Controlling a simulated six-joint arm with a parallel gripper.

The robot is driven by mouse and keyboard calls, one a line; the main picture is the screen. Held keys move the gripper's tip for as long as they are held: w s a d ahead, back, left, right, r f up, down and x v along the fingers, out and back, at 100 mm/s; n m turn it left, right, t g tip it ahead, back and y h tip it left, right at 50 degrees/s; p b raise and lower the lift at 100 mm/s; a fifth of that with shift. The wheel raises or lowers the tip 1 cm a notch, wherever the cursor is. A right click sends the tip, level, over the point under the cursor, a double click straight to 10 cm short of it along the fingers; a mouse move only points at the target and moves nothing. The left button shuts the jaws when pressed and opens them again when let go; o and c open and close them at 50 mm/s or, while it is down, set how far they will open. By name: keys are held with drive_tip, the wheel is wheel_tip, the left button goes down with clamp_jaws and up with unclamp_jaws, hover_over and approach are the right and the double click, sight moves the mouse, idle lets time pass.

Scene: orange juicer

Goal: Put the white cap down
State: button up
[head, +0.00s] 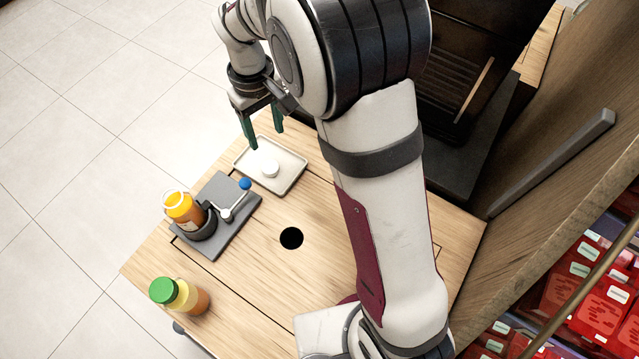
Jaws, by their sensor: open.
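The white cap (270,169) lies on the pale square tray (290,180) near the table's far edge. My gripper (266,138) is above the tray's far-left edge, with its green fingers pointing down. The fingers are spread and nothing shows between them. The cap is apart from the fingers.
A bottle with orange contents and a yellow neck (183,208) stands in a black holder on a grey base (226,236) with a blue-knobbed lever (244,184). A green-capped bottle (178,294) stands at the near left. The wooden table (270,290) has a round black hole (291,238).

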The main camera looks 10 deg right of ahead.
drive_tip(key=s+d+r+m, duration=0.5)
drive_tip(key=s+d+r, duration=0.15)
drive_tip(key=s, duration=0.35)
drive_tip(key=s+d+m+y, duration=0.1)
drive_tip(key=s+m, duration=0.5)
drive_tip(key=s, duration=0.9)
drive_tip(key=shift+s+d+r+y, duration=0.2)
drive_tip(key=shift+s+r+y, duration=0.15)
drive_tip(key=shift+s+y, duration=0.05)
